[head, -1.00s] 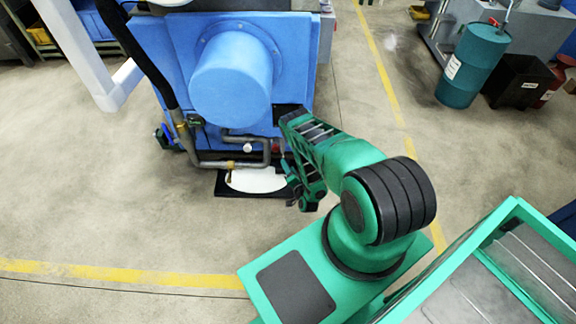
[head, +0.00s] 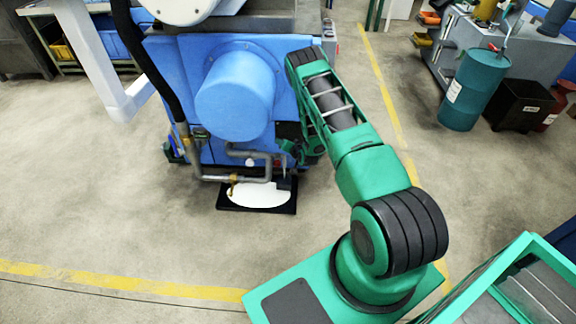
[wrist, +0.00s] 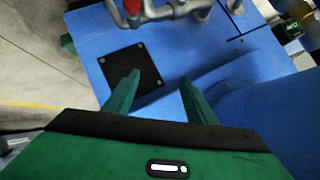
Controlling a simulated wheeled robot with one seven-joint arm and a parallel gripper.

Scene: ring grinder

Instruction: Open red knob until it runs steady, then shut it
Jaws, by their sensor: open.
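The red knob (wrist: 132,7) shows at the top edge of the wrist view, on grey pipework (wrist: 165,10) in front of the blue machine face. It is partly cut off by the frame. My gripper (wrist: 160,82) is open and empty, its two green fingers apart over the blue panel, with the knob beyond the fingertips. In the head view my arm reaches to the right side of the blue machine (head: 165,90), and my gripper is mostly hidden there.
A black plate (wrist: 130,72) is bolted to the blue panel near my fingers. A teal drum (head: 473,88) and black bin (head: 518,92) stand right. Floor at left is clear.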

